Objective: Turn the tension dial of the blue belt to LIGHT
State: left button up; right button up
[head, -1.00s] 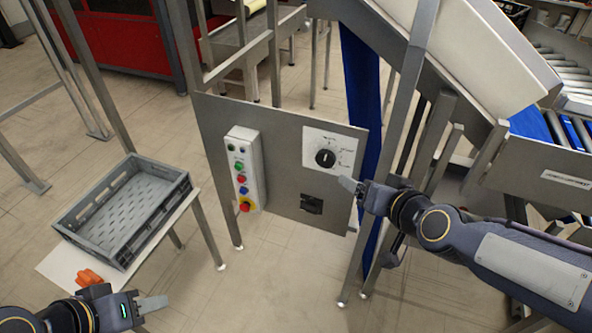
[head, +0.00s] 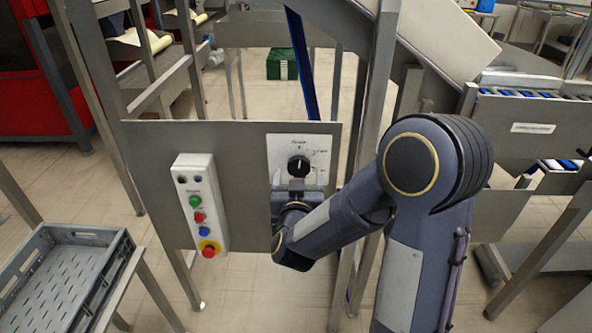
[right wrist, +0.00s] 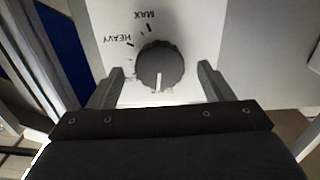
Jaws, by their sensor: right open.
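The tension dial (head: 299,165) is a round black knob on a white plate (head: 279,151), fixed to the grey panel (head: 150,150). In the right wrist view the dial (right wrist: 160,66) has a white pointer mark directed down the picture; the words HEAVY and MAX show upside down to its upper left. Other labels are too small or hidden to read. My right gripper (head: 296,187) is just below the dial in the head view. In the wrist view its open fingers stand on either side of the knob, with gaps between. My left gripper is out of view.
A button box (head: 200,200) with coloured buttons and a yellow-ringed red knob is left of the dial. A grey crate (head: 95,290) stands at the lower left. A metal post (head: 371,130) rises right of the panel. A blue belt strip (head: 302,75) hangs behind.

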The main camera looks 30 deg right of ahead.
aim_at(299, 166)
jog(key=shift+x, duration=1.4)
jog(key=c, duration=1)
jog(key=shift+f+m+b, duration=0.15)
jog(key=shift+m+b, duration=0.45)
jog(key=shift+b, duration=0.35)
jog(key=m+b, duration=0.5)
jog(key=shift+b, duration=0.3)
jog(key=shift+m+b, duration=1.75)
jog(key=shift+m, duration=0.35)
jog(key=shift+r, duration=0.2)
jog(key=o, duration=1)
